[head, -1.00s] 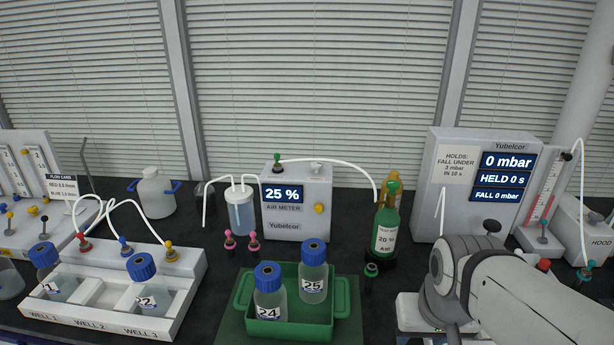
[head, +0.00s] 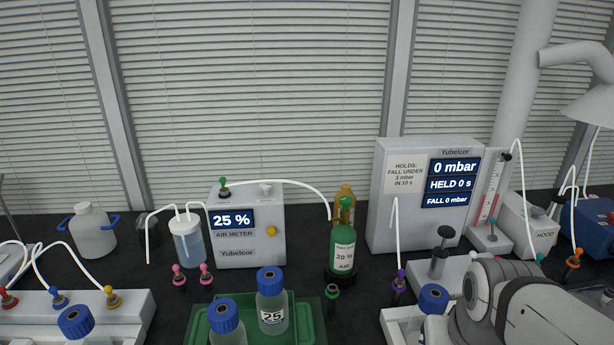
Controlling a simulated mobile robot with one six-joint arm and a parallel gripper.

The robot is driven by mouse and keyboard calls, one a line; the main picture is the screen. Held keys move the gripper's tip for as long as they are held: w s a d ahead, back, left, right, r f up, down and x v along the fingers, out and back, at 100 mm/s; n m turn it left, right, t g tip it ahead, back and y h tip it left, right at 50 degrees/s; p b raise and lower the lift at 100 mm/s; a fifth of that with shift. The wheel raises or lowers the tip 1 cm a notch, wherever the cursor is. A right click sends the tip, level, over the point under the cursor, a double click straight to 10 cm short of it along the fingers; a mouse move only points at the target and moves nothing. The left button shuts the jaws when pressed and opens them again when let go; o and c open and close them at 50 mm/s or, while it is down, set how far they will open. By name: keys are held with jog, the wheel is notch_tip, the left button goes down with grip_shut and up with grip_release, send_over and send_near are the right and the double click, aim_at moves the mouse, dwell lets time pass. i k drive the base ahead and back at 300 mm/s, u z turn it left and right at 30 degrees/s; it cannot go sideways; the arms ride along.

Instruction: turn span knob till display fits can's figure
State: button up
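The air meter (head: 245,232) is a pale box left of centre. Its display (head: 232,219) reads 25 %. A yellow knob (head: 271,230) is on its front, right of the display; I cannot read a label for it. A green can (head: 343,240) stands to the right of the meter, with a label (head: 343,258) that shows 20 % and AIR. A white tube runs from the green fitting on top of the meter toward the can's top. My arm enters at the lower right, well away from the knob, and my gripper is not in view.
A green tray (head: 307,329) with blue-capped bottles sits in front of the meter. A clear jar (head: 188,242) with tubes stands left of it. An amber cylinder (head: 346,196) is behind the can. A pressure unit (head: 376,216) reading 0 mbar stands at right.

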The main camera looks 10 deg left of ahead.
aim_at(266, 187)
jog(key=z, duration=0.1)
jog(key=k, duration=1.15)
jog(key=u, duration=1)
jog(key=i, duration=0.95)
jog(key=z, duration=0.05)
